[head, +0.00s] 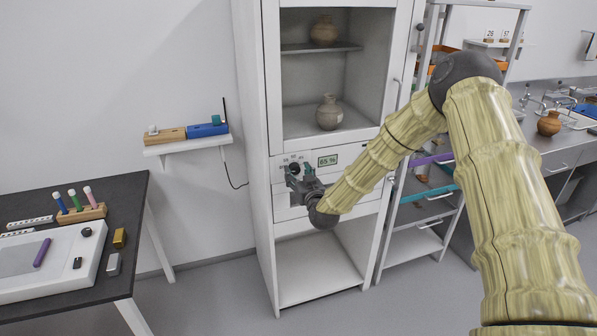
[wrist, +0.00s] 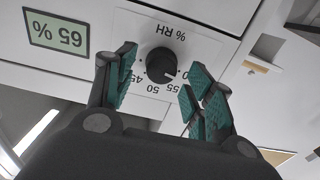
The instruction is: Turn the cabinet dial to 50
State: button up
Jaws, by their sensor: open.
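The cabinet dial (wrist: 164,62) is a round black knob on the white panel. The wrist view shows it upside down, with "% RH" and a printed scale including 45, 50 and 55. A small white mark is on its lower right, nearer 55 than 50; the exact reading is unclear. My gripper (wrist: 161,58) is open, its green-padded fingers on either side of the knob, with visible gaps. The display (wrist: 57,34) reads 65 %; it also shows in the head view (head: 327,161). There my gripper (head: 297,172) largely covers the dial.
The white cabinet (head: 253,150) has a glazed upper part with two clay pots and an open lower bay. A shelf rack (head: 425,215) stands close on its right. A dark table (head: 125,250) is at the left, with clear floor between.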

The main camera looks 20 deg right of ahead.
jog(key=shift+w, duration=0.35)
jog(key=c, duration=1)
jog(key=shift+d, duration=0.1)
